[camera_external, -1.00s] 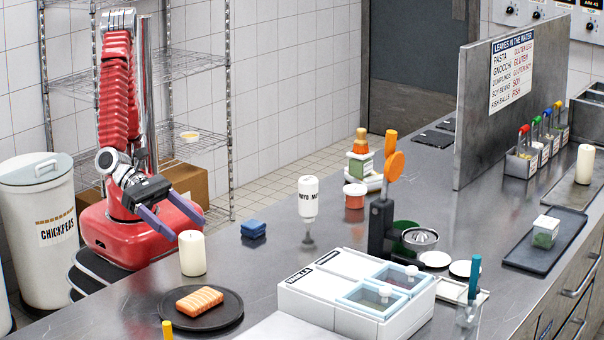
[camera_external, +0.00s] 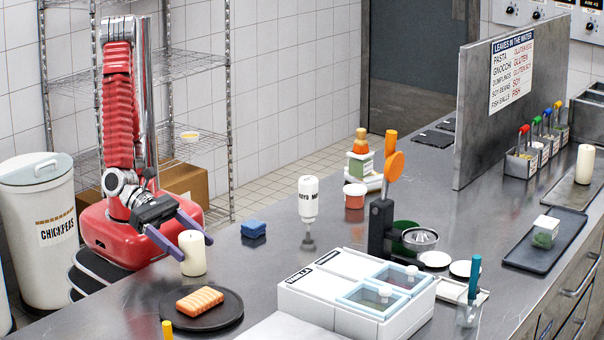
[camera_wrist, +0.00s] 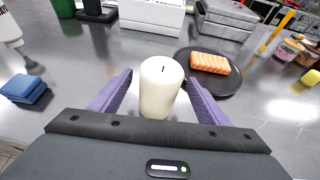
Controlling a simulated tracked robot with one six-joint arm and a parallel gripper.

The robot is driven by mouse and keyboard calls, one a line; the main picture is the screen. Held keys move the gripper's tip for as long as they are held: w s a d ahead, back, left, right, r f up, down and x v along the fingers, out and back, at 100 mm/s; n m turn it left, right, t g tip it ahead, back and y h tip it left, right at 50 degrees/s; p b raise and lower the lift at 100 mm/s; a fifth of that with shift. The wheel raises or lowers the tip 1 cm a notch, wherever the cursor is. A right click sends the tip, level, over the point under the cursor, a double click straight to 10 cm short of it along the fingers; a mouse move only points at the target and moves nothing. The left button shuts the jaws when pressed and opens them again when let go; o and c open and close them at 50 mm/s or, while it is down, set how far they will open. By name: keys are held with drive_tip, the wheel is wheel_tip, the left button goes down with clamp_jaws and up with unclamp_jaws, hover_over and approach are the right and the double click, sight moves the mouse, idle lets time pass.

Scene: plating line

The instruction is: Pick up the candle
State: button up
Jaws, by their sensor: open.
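A white candle (camera_external: 193,253) stands upright on the steel counter near its left edge. My gripper (camera_external: 195,238) is open at the candle, with one purple finger on either side of it. The wrist view shows the candle (camera_wrist: 161,86) between the two spread fingers (camera_wrist: 160,92), with a gap visible on each side. Another pale candle (camera_external: 585,164) stands on a tray at the far right of the counter.
A black plate (camera_external: 228,314) with a salmon piece (camera_external: 199,300) lies just in front of the candle. A blue sponge (camera_external: 253,229) and an inverted white bottle (camera_external: 308,199) stand to the right. A white container box (camera_external: 330,300) sits further right.

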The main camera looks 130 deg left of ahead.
sight(199, 256)
drive_tip(key=shift+w, duration=0.1)
drive_tip(key=shift+x, duration=2.45)
drive_tip(key=shift+c, duration=0.3)
drive_tip(key=c, duration=1.3)
drive_tip(key=shift+r, duration=0.1)
drive_tip(key=shift+r, duration=4.95)
